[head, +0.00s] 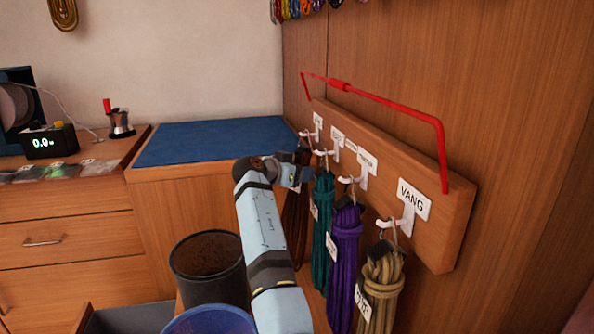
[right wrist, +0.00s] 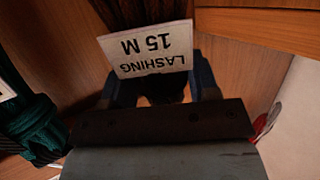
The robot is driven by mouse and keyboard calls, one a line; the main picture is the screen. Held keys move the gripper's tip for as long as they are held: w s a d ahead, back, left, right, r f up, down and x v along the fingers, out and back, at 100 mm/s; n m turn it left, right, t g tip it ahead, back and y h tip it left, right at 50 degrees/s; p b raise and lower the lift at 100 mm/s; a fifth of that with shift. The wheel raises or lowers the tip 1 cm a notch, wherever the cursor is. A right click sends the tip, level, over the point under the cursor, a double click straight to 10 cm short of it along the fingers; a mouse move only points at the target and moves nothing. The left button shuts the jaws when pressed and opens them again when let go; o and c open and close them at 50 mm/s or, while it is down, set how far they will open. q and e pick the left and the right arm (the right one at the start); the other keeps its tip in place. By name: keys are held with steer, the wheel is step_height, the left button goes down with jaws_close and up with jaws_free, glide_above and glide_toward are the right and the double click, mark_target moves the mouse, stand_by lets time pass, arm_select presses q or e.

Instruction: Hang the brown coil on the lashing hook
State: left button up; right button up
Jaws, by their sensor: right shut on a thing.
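The brown coil (head: 295,222) hangs upright below the far end of the wooden hook board (head: 445,240). It also shows dark at the top of the right wrist view (right wrist: 150,14), with a white tag (right wrist: 148,50) reading "LASHING 15 M" upside down. My right gripper (head: 301,175) is shut on the coil near its top, and hides part of it. The farthest white hook (head: 307,133) is just above the coil; its label (head: 318,121) is too small to read. I cannot tell whether the coil's top loop is on this hook. My left gripper is not in view.
Green (head: 323,235), purple (head: 345,260) and tan (head: 382,290) coils hang on the nearer hooks; the nearest label reads "VANG". A red bar (head: 395,101) runs above the board. The blue mat (head: 205,142) is clear.

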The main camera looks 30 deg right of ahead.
stand_by(0.4)
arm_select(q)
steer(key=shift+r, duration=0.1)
arm_select(e)
steer(key=o, duration=1.3)
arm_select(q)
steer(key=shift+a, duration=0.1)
